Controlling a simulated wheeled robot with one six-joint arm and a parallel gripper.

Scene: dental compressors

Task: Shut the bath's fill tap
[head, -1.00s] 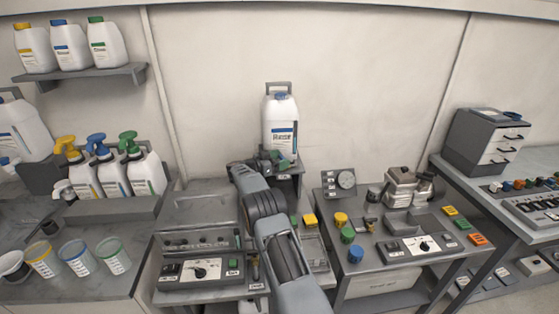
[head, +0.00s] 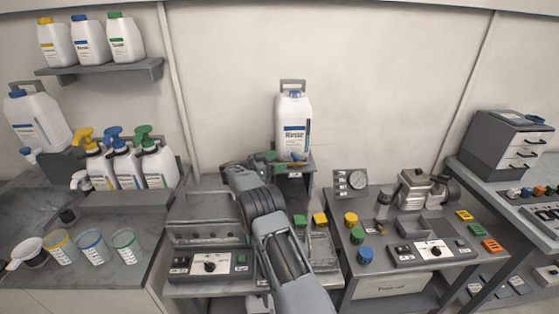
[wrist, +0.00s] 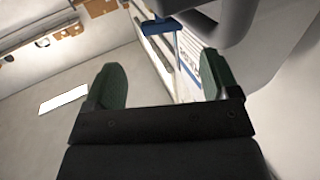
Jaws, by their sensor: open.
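The white Rinse canister (head: 293,122) with a blue label stands upright on a grey stand (head: 308,165) at the back wall. A small blue piece (head: 298,156), probably the fill tap, shows low at its front; its setting is too small to read. My gripper (head: 268,160) is just left of that piece, partly hidden by my arm. In the wrist view my gripper (wrist: 160,82) is open and empty, with green fingers apart. A blue piece (wrist: 163,28) and the canister's label (wrist: 188,65) show beyond them. The bath, probably the grey unit (head: 208,236), is below left.
Spray bottles (head: 125,165) and cups (head: 92,247) stand on the left bench. A grey drawer cabinet (head: 508,145) stands far right. The wall above the canister is clear.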

